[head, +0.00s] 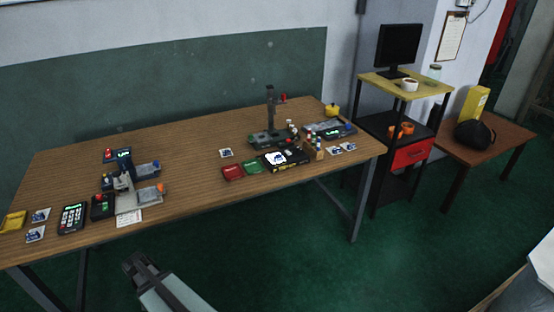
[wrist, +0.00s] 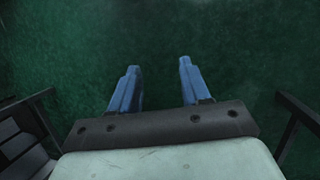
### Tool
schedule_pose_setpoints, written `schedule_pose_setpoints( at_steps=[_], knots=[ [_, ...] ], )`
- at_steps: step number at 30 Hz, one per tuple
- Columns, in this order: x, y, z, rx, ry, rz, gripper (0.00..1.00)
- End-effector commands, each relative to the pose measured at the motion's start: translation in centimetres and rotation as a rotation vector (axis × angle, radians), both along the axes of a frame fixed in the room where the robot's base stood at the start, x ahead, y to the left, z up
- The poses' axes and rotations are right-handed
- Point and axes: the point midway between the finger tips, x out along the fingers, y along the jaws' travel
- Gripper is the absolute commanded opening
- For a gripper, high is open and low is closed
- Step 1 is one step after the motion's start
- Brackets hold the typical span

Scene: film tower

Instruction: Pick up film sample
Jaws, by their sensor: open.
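My gripper (wrist: 158,85) is open and empty in the wrist view, its two blue fingers apart over the dark green floor. In the head view my gripper (head: 140,262) is at the bottom, in front of the table's near edge and apart from everything on it. Small flat white-and-blue squares lie on the table: one at centre (head: 225,153), a pair at the right (head: 334,149), and a pair at the far left (head: 40,215). They may be film samples, but they are too small to tell. No sample shows in the wrist view.
The wooden table (head: 190,165) bears a device with a grey base (head: 138,197), a keypad (head: 72,216), a stand (head: 270,110), and red (head: 233,172) and green (head: 254,166) boxes. A shelf cart (head: 408,90) stands at the right. Bare tabletop lies between the two device groups.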

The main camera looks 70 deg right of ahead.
Motion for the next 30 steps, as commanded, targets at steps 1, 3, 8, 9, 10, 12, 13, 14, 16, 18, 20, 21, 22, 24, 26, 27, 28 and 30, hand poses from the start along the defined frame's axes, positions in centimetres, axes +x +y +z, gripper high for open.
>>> schedule_pose_setpoints(
  at_steps=[1,3,8,9,10,12,13,14,16,18,20,21,22,24,26,27,28,30],
  knots=[
    [0.9,-1.6,1.3,-0.016,-0.013,-0.036,0.47],
    [1.7,-3.5,3.0,-0.037,-0.027,-0.086,0.47],
    [3.0,-8.0,7.0,-0.083,-0.056,-0.2,0.47],
    [3.2,-9.1,8.1,-0.095,-0.062,-0.228,0.47],
    [3.4,-10.0,8.9,-0.103,-0.068,-0.25,0.47],
    [3.7,-12.1,10.8,-0.125,-0.08,-0.303,0.47],
    [3.7,-13.0,11.7,-0.136,-0.085,-0.326,0.47],
    [3.8,-13.9,12.5,-0.146,-0.09,-0.35,0.47],
    [3.9,-16.2,14.6,-0.171,-0.103,-0.409,0.47],
    [3.8,-18.8,16.6,-0.198,-0.116,-0.474,0.47],
    [3.7,-21.2,18.5,-0.225,-0.127,-0.535,0.47],
    [3.5,-23.1,19.6,-0.246,-0.133,-0.58,0.47],
    [3.3,-24.5,20.6,-0.262,-0.139,-0.615,0.47],
    [2.8,-27.9,22.5,-0.3,-0.15,-0.7,0.47],
    [2.2,-30.9,23.9,-0.336,-0.158,-0.773,0.47],
    [1.8,-32.9,24.9,-0.359,-0.163,-0.821,0.47],
    [1.4,-34.4,25.5,-0.378,-0.167,-0.858,0.47],
    [0.3,-38.2,27.1,-0.425,-0.178,-0.948,0.47]
  ],
)
